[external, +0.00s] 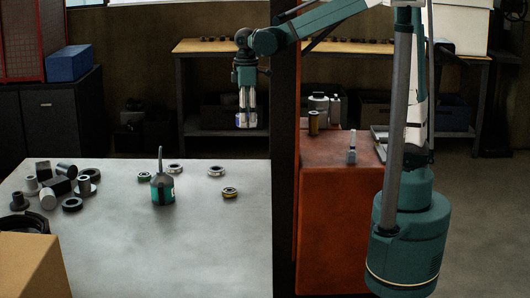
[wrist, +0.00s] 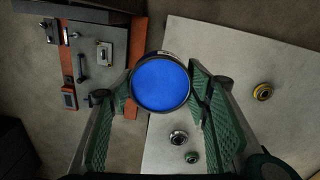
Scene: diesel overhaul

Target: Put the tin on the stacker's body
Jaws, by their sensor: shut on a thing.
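My gripper (external: 246,97) hangs pointing down above the far part of the grey table, left of the stacker's dark mast. It is shut on the tin (external: 246,119), which is held in the air. In the wrist view the tin (wrist: 160,82) shows its round blue end between the green ridged fingers. The stacker's body (external: 330,215) is an orange-red block to the right of the mast.
The dark mast (external: 285,150) stands between my gripper and the stacker's body. The grey table (external: 200,250) carries a teal oil can (external: 162,186), several rings and dark metal parts at left. A wooden-topped bench (external: 215,46) stands behind. Its near right table area is clear.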

